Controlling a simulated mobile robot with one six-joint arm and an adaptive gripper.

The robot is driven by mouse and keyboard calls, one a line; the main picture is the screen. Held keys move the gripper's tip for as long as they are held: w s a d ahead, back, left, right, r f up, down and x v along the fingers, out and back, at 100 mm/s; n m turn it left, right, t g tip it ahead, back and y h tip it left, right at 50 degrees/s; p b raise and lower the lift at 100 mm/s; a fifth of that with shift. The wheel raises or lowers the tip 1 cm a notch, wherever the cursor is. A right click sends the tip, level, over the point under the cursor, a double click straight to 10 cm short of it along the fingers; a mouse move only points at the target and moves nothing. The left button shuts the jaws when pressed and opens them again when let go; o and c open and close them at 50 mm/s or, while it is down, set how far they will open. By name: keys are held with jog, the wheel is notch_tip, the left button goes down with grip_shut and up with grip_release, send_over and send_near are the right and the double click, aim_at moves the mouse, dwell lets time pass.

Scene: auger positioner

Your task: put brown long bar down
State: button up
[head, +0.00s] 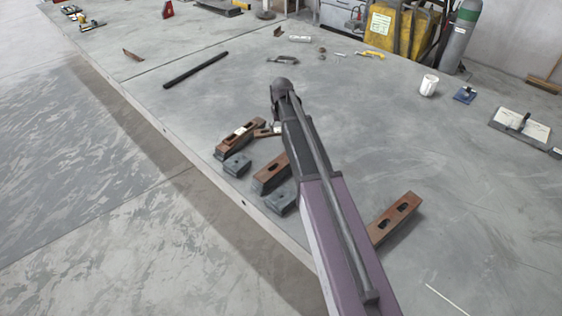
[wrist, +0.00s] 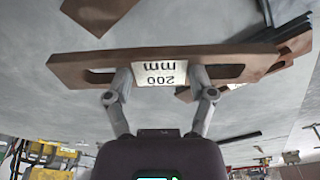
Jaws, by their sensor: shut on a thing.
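My gripper (wrist: 160,78) is shut on the brown long bar (wrist: 228,56) in the wrist view. Its two fingers stand at either side of a white "200 mm" label in the middle of the bar, with a slot toward each end. In the head view a brown bar with a white label (head: 231,142), seemingly the same one, is near the table's left edge; my arm hides most of the gripper there. I cannot tell whether the bar touches what is under it.
Another brown block (head: 271,171) and grey blocks (head: 237,165) (head: 282,199) lie close by at the table (head: 470,190) edge. A slotted brown bar (head: 394,217) lies right of my arm. A black rod (head: 196,70) lies farther back. The table's right middle is clear.

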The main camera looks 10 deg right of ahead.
jog(key=s+d+n, duration=0.3)
jog(key=s+d, duration=0.2)
jog(key=s, duration=0.5)
jog(key=s+d+f+n+b, duration=0.1)
jog(key=s+d+n, duration=0.3)
jog(key=s, duration=0.6)
jog(key=shift+s+d+y, duration=0.25)
jog(key=shift+d+y, duration=0.1)
jog(key=shift+y, duration=0.05)
jog(key=b, duration=0.1)
send_over(281, 161)
jog(key=s+d, duration=0.1)
jog(key=shift+d+f, duration=0.1)
jog(key=shift+f, duration=0.6)
jog(key=shift+w+a+b, duration=0.3)
jog(key=shift+w+a, duration=0.15)
jog(key=shift+w, duration=0.05)
notch_tip(281, 161, down, 4)
jog(key=b, duration=0.3)
jog(key=shift+r, duration=0.15)
jog(key=shift+b, duration=0.35)
jog(key=o, duration=1.3)
jog(key=shift+s, duration=0.1)
jog(key=shift+c, duration=0.2)
